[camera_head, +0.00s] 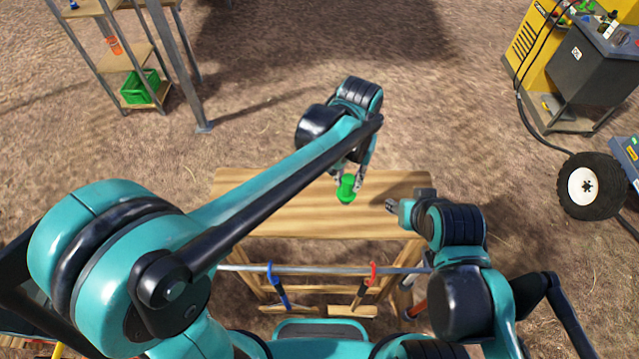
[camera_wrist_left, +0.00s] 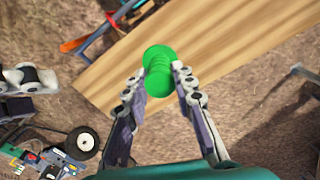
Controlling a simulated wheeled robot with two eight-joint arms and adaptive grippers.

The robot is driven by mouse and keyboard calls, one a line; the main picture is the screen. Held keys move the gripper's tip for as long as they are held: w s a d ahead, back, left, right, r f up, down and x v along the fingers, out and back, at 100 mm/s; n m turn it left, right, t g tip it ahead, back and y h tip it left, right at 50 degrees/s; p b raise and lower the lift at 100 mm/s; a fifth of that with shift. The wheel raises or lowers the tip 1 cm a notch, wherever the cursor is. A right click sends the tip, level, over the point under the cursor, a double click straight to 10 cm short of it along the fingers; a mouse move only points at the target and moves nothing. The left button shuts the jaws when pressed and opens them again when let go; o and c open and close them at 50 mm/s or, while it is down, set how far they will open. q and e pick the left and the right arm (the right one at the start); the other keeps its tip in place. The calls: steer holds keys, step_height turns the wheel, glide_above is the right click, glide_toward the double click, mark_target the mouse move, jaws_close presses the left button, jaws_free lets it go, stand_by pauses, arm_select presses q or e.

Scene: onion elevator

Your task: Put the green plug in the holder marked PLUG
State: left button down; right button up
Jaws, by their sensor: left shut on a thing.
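The green plug (camera_head: 347,189) is a short round piece between the fingertips of my left gripper (camera_head: 349,180) in the head view. My left gripper is shut on it and holds it over the wooden table (camera_head: 290,213). The left wrist view shows the plug (camera_wrist_left: 158,72) between the two fingers, with the table top (camera_wrist_left: 225,50) behind it. My right gripper (camera_head: 393,206) is at the right edge of the table, apart from the plug; its fingers are too small to tell their state. I cannot make out a holder marked PLUG.
A rail (camera_head: 325,269) with hanging tools runs along the table's front. A shelf with a green crate (camera_head: 141,87) stands at the back left. A yellow and grey machine (camera_head: 575,60) and a wheel (camera_head: 590,186) are at the right. The table top is otherwise bare.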

arm_select(q)
steer(key=w+a+f, duration=0.6)
steer(key=a+f, duration=0.3)
steer(key=f, duration=0.1)
steer(key=shift+w+f, duration=0.15)
steer(key=shift+f, duration=0.2)
steer(key=c, duration=1.7)
jaws_free()
steer(key=shift+f, duration=0.15)
steer(key=o, duration=0.4)
steer(key=shift+o, duration=0.2)
